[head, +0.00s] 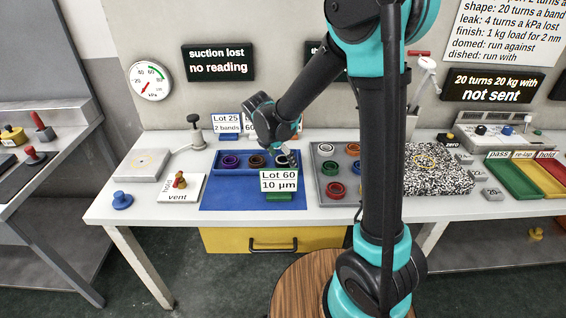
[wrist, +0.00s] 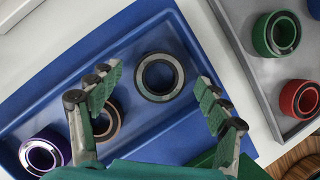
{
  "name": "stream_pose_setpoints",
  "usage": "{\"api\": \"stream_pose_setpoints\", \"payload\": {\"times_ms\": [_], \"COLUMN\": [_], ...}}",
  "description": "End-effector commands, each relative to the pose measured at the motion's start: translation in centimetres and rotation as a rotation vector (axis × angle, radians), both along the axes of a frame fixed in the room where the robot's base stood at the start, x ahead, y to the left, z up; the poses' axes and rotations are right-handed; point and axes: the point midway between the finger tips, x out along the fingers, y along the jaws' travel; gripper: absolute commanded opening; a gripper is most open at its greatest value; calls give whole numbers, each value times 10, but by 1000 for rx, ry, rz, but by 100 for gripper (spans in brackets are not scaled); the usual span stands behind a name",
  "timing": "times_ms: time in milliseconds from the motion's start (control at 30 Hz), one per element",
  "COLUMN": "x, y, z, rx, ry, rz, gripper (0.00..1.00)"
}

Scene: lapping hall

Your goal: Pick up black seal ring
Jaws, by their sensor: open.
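A black seal ring (wrist: 160,97) lies in the right part of a blue tray (wrist: 60,97), seen from above in the wrist view. My gripper (wrist: 161,80) is open over it, with one green-padded finger on each side and nothing held. The fingers look apart from the ring; their exact height above it is hard to tell. In the head view my gripper (head: 286,153) is over the right end of the tray (head: 220,172), and the black ring there is mostly hidden.
A brown ring (wrist: 118,122) sits close by, partly behind my left finger, with a purple ring (wrist: 30,152) farther left. A grey tray (wrist: 243,75) with green and red rings stands to the right.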

Motion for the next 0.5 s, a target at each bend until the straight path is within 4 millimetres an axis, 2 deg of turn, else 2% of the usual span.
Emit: {"api": "stream_pose_setpoints", "payload": {"times_ms": [200, 500], "x": [0, 0], "y": [0, 0], "z": [-1, -1], "rx": [0, 0], "ry": [0, 0], "rz": [0, 0], "gripper": [77, 41]}}
